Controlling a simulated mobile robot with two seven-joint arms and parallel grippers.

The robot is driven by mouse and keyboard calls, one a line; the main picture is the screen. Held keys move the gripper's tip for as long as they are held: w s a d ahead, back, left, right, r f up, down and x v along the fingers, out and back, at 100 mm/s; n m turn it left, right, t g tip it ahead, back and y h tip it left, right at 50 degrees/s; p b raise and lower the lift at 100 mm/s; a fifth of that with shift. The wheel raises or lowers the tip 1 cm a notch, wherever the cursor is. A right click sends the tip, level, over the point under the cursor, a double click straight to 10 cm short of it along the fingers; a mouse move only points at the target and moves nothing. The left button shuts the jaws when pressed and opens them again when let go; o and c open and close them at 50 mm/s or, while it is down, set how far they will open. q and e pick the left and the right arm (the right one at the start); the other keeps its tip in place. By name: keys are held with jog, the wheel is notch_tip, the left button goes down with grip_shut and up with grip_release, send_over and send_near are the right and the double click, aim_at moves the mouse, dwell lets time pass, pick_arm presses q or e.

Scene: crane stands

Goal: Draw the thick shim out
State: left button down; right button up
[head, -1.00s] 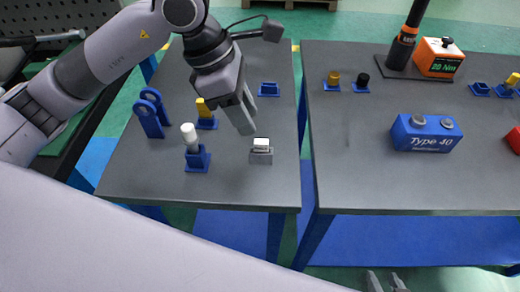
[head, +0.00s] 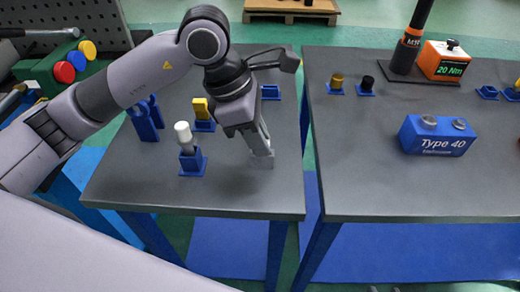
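A white-topped peg in a blue stand (head: 192,164), a yellow piece in a blue stand (head: 203,115) and blue upright plates (head: 146,119) stand left of the gripper. An empty-looking blue holder (head: 270,92) is behind. A blue "Type 40" block (head: 437,136) sits on the right table.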

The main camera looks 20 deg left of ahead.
pick_arm(q)
jog(key=shift+r, duration=0.15)
jog(key=shift+r+p, duration=0.45)
jog(key=shift+r, duration=0.25)
jog(key=shift+r+p, duration=1.3)
jog(key=shift+r, duration=1.1)
